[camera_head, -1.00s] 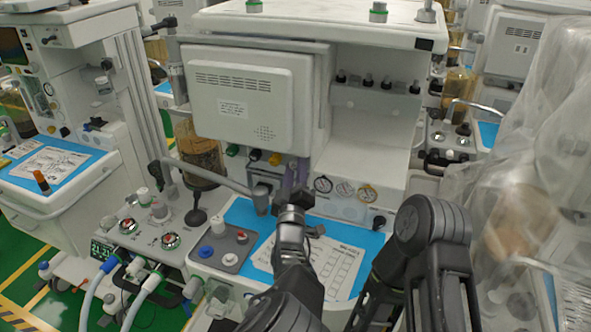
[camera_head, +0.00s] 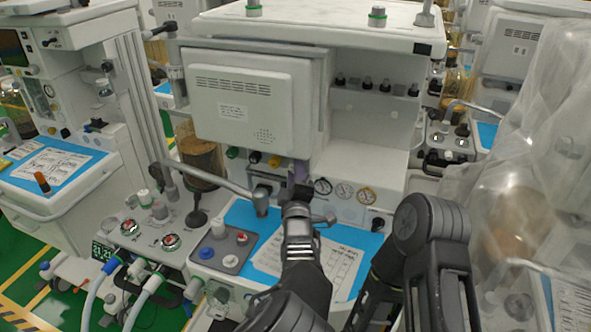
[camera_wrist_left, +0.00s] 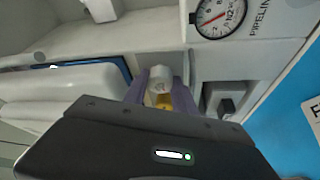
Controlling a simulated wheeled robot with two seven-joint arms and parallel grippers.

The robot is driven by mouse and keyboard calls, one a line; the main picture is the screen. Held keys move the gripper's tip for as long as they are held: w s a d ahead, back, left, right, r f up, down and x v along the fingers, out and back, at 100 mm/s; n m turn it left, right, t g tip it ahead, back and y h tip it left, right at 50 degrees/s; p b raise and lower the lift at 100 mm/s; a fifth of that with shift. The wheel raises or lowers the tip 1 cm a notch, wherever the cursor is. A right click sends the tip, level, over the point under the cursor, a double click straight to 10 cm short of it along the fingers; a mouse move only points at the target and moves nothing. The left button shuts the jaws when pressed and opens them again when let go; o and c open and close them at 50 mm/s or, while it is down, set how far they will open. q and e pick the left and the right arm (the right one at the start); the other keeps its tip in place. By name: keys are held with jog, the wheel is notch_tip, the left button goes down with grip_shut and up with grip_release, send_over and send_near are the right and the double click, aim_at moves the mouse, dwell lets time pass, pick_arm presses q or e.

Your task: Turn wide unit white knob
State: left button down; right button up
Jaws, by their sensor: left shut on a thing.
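My left gripper (camera_head: 299,171) reaches up to the front of the wide central unit (camera_head: 365,150), below its screen. In the left wrist view, its purple fingers (camera_wrist_left: 137,90) stand either side of a small white knob (camera_wrist_left: 160,76) and are shut on it. A yellow part (camera_wrist_left: 163,101) shows just below the knob, between the fingers. In the head view the wrist and fingers hide the knob. My right arm (camera_head: 432,225) stands at the right; its gripper is out of the picture.
Pressure gauges (camera_head: 345,190) sit right of the gripper; one also shows close by in the left wrist view (camera_wrist_left: 218,16). A jointed metal arm (camera_head: 220,180) lies to the left. A blue work surface (camera_head: 240,213) with a paper is below. A plastic-draped unit (camera_head: 520,200) stands at right.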

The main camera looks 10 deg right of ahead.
pick_arm(q)
jog(key=shift+n+g+y, duration=0.3)
jog(key=shift+n, duration=0.6)
jog(key=c, duration=1.3)
grip_release()
jog(key=s+a+b, duration=0.1)
jog(key=s, duration=0.6)
jog(key=shift+s+a+f, duration=0.2)
jog(key=shift+s+f, duration=0.05)
jog(key=shift+s, duration=0.1)
jog(key=shift+o, duration=0.5)
